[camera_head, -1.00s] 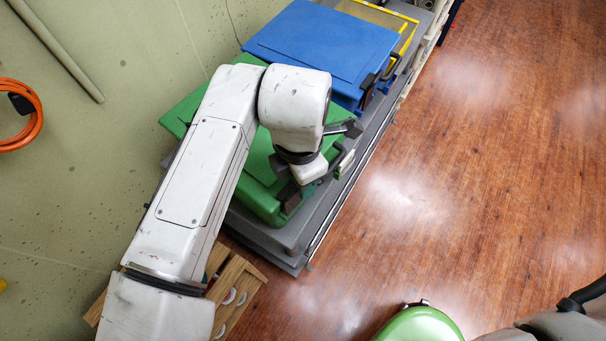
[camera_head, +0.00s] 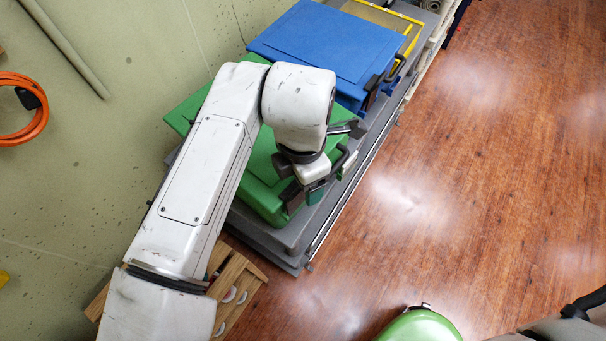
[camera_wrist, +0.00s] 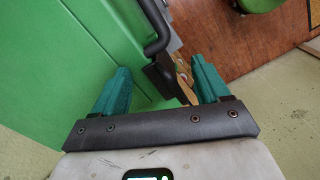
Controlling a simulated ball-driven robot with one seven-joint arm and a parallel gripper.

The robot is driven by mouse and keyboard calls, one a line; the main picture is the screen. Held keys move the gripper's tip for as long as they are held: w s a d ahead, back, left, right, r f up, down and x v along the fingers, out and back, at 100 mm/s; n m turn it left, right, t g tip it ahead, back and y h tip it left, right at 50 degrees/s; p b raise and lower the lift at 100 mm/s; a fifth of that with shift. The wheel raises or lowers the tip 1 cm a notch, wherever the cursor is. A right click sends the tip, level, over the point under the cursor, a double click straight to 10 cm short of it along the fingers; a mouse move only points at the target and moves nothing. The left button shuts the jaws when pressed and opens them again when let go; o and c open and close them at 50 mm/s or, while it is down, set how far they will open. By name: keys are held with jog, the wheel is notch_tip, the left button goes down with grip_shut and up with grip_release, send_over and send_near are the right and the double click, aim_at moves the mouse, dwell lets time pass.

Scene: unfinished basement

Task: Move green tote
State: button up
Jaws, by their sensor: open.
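The green tote (camera_head: 262,192) sits on a grey shelf or cart top, partly hidden under my arm. It has a dark handle on its right side. In the wrist view the tote (camera_wrist: 60,50) fills the left, and its black handle (camera_wrist: 158,42) stands out ahead of the space between my fingers. My gripper (camera_head: 312,192) is over the tote's right side, near the handle. In the wrist view my gripper (camera_wrist: 162,82) has its two teal fingers spread, with nothing held between them. I cannot tell whether a finger touches the tote.
A blue tote (camera_head: 325,50) stands just behind the green one, with a yellow-edged bin (camera_head: 395,18) beyond. The grey cart top (camera_head: 292,240) carries them beside the wall. A wooden crate (camera_head: 235,290) is at the near end. Wood floor on the right is mostly open; a green rounded object (camera_head: 420,326) is at the bottom.

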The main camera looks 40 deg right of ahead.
notch_tip(320, 180, up, 11)
jog(key=shift+f, duration=0.2)
dwell(0.7)
